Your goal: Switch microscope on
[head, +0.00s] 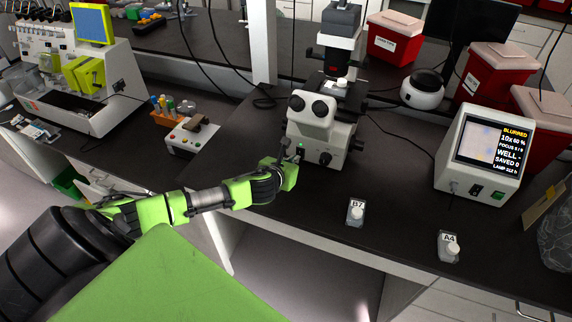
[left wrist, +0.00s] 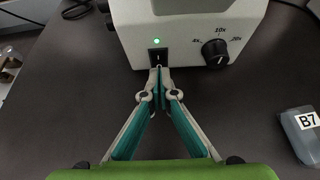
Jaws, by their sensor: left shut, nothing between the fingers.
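The white microscope (head: 318,128) stands on the dark bench in the head view, with black eyepieces facing me. Its base fills the top of the left wrist view (left wrist: 190,35). A black rocker switch (left wrist: 158,57) is on its front face, with a lit green light (left wrist: 155,41) just above it. A magnification knob (left wrist: 215,53) is to the right of the switch. My left gripper (left wrist: 158,72) is shut and empty, its fingertips right at the lower edge of the switch. Whether they touch it I cannot tell. In the head view my left gripper (head: 296,158) is at the microscope's front. My right gripper is not in view.
A monitor (head: 480,150) at right shows "BLURRED" and other readings. Flasks labelled B7 (head: 355,212) and A4 (head: 448,246) stand near the bench's front. Red bins (head: 393,38) are behind. A small control box (head: 192,135) lies left of the microscope.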

